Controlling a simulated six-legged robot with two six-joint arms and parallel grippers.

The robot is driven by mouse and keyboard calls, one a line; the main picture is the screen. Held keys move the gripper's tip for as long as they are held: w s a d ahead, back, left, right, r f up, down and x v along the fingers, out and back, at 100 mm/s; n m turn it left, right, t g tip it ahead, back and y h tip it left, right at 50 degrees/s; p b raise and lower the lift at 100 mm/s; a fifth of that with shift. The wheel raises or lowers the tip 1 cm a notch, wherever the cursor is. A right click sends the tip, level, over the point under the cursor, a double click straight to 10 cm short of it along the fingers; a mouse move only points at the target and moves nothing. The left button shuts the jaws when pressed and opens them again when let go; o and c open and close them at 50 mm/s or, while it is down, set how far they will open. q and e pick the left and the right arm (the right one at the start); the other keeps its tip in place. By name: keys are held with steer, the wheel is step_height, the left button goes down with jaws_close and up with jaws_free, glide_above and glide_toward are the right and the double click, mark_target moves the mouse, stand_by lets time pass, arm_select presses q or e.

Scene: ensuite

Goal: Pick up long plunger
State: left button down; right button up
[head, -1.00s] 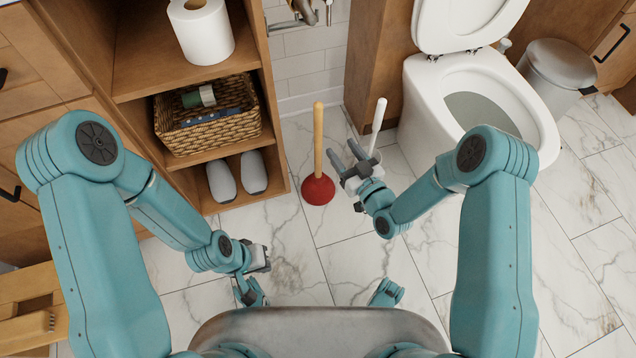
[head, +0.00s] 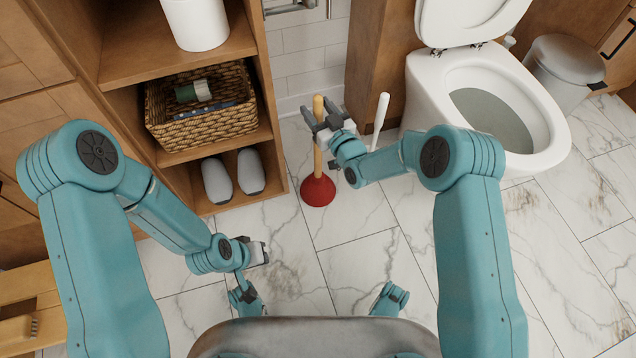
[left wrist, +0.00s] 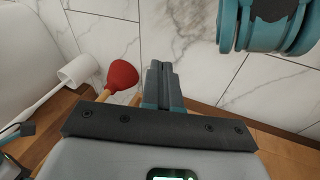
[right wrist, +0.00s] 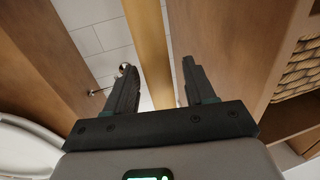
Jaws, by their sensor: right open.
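The long plunger (head: 318,190) stands on the tiled floor, red cup down and wooden handle up. My right gripper (head: 320,113) is open at the upper part of the handle. In the right wrist view the handle (right wrist: 148,45) passes between the two spread fingers (right wrist: 160,82); I see no clear grip on it. My left gripper (head: 262,254) is low on the left, away from the plunger, and its fingers look shut and empty in the left wrist view (left wrist: 161,75). That view also shows the red cup (left wrist: 121,76) and part of the handle.
A white toilet brush (head: 381,115) stands right of the plunger, partly behind my right arm. The toilet (head: 545,120) and bin (head: 560,65) are further right. A wooden shelf (head: 277,130) with a wicker basket (head: 215,132) and slippers (head: 250,172) stands left. The floor in front is clear.

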jaws_close()
steer(key=shift+r, duration=0.2)
